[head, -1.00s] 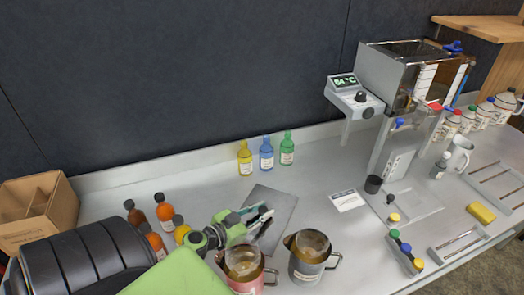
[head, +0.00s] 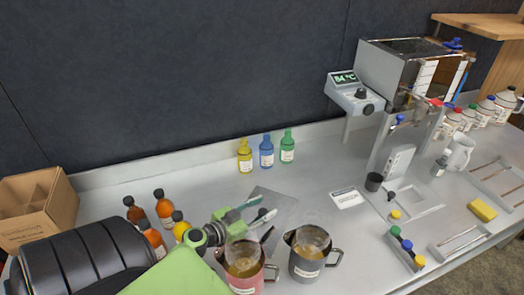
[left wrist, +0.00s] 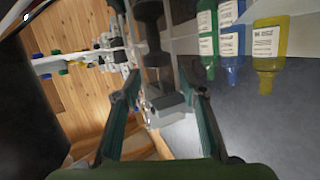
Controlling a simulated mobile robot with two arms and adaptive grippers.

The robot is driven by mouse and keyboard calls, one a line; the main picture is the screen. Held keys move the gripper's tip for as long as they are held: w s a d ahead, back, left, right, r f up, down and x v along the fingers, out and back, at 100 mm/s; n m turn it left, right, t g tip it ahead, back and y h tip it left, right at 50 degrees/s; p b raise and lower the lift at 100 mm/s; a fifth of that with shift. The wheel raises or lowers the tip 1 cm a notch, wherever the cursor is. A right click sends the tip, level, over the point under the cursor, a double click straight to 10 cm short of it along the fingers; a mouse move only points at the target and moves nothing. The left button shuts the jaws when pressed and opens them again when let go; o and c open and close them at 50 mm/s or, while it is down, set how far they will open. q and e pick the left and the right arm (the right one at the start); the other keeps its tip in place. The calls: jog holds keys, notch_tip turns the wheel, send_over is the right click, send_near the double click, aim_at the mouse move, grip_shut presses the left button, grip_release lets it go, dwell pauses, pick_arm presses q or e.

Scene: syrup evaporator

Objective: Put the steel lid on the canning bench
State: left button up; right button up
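No separate steel lid can be made out for certain. The steel evaporator (head: 382,72) stands at the back right of the canning bench (head: 330,165), and I cannot tell whether its dark, shiny top is a lid. A flat square grey plate (head: 272,200) lies on the bench and is partly hidden by my left gripper (head: 264,210). The left gripper is open and empty above this plate, well left of the evaporator. In the left wrist view its two fingers (left wrist: 155,90) stand apart with nothing held between them. My right gripper is not in view.
Two jugs, pink (head: 243,265) and grey (head: 308,254), stand just in front of the left gripper. Yellow (head: 245,157), blue (head: 266,152) and green (head: 287,148) bottles stand behind. Amber bottles (head: 164,207) and a cardboard box (head: 38,208) are left.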

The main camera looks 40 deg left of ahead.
pick_arm(q)
jog(key=shift+s+d+f+p, duration=0.25)
jog(key=shift+f+p, duration=0.2)
jog(key=shift+f, duration=0.05)
jog(key=shift+r+p, duration=0.3)
jog(key=shift+p, duration=0.25)
jog(key=b+v, duration=0.1)
jog(key=v, duration=0.2)
jog(key=b+v, duration=0.1)
jog(key=v, duration=0.2)
jog(key=b+v, duration=0.1)
jog(key=v, duration=0.3)
jog(key=shift+a+r, duration=0.15)
jog(key=shift+a, duration=0.2)
jog(key=shift+s+r+b, duration=0.3)
jog(key=shift+s+r, duration=0.1)
jog(key=shift+s, duration=0.3)
jog(key=shift+a, duration=0.1)
